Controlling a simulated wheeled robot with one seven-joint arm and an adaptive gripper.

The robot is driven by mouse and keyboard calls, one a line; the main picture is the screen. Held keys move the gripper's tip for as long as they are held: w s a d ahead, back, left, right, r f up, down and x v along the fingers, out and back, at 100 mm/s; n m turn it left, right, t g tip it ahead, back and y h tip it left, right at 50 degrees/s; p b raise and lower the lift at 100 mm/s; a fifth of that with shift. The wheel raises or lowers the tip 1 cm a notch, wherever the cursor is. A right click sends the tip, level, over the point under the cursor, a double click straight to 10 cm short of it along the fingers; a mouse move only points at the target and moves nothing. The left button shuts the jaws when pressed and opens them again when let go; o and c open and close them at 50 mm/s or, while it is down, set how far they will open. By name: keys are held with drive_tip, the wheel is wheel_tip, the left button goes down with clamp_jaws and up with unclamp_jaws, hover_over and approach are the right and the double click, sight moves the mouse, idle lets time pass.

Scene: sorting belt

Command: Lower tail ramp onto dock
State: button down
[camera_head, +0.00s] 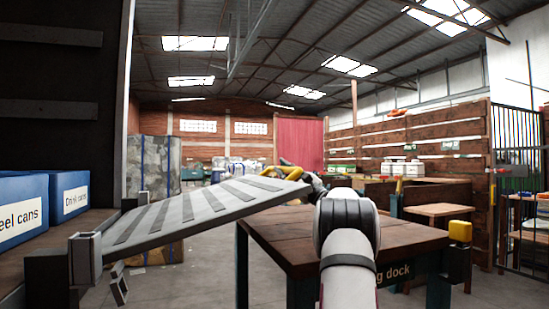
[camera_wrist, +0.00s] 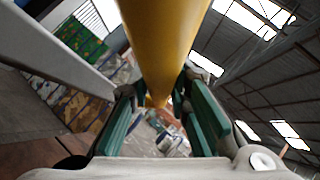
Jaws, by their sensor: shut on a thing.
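The tail ramp (camera_head: 200,212) is a grey ribbed plate in the head view. It is hinged at the left and slopes up to the right, its free end raised above the wooden dock table (camera_head: 330,235). A yellow handle bar (camera_head: 293,173) shows at its raised end. In the wrist view, the bar (camera_wrist: 165,40) runs down between the green-padded fingers of my gripper (camera_wrist: 160,112), which is shut on it. My white arm partly hides the dock top and the gripper in the head view. The dock's front is labelled, partly hidden, "g dock".
Blue bins (camera_head: 68,196) marked with cans labels stand on the dark bed at left. A yellow box (camera_head: 460,231) sits at the dock's right corner. A wooden table (camera_head: 440,211) and slatted wall (camera_head: 400,140) stand behind. Open floor shows below the ramp.

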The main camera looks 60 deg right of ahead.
drive_tip(key=shift+d+f, duration=0.1)
drive_tip(key=shift+f, duration=0.25)
drive_tip(key=c, duration=1.5)
unclamp_jaws()
